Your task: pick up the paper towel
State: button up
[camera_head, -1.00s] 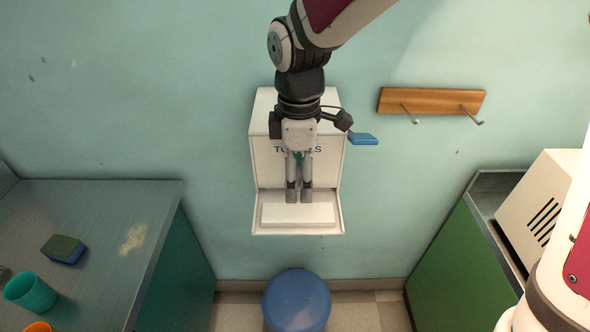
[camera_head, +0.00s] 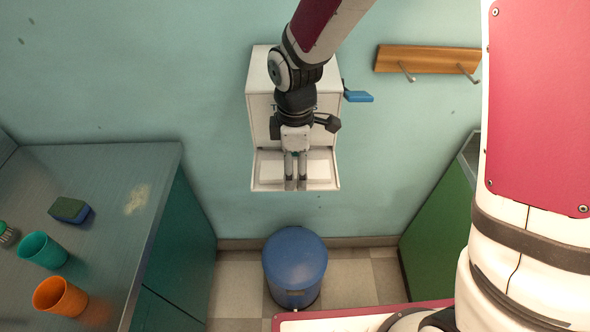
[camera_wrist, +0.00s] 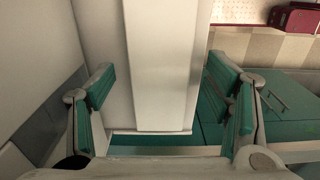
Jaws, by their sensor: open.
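A white towel dispenser (camera_head: 322,72) hangs on the wall, with a tray (camera_head: 334,182) jutting out below. A flat white block, which I take for the paper towel (camera_head: 319,170), lies in the tray. My gripper (camera_head: 295,186) points down in front of the tray and covers the middle of the towel. In the wrist view the towel (camera_wrist: 160,60) is a long pale slab between the spread green-padded fingers of my gripper (camera_wrist: 163,78). Gaps show on both sides, so the fingers look apart from it. The gripper is open and empty. Its exact height over the towel is unclear.
A blue lever (camera_head: 358,97) sticks out at the dispenser's right. A blue bin (camera_head: 295,260) stands on the floor below. A wooden hook rack (camera_head: 428,60) is on the wall. The left counter (camera_head: 110,170) bears a sponge (camera_head: 69,210) and cups; a green cabinet (camera_head: 436,230) stands right.

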jog(key=c, duration=0.8)
jog(key=shift+c, duration=0.2)
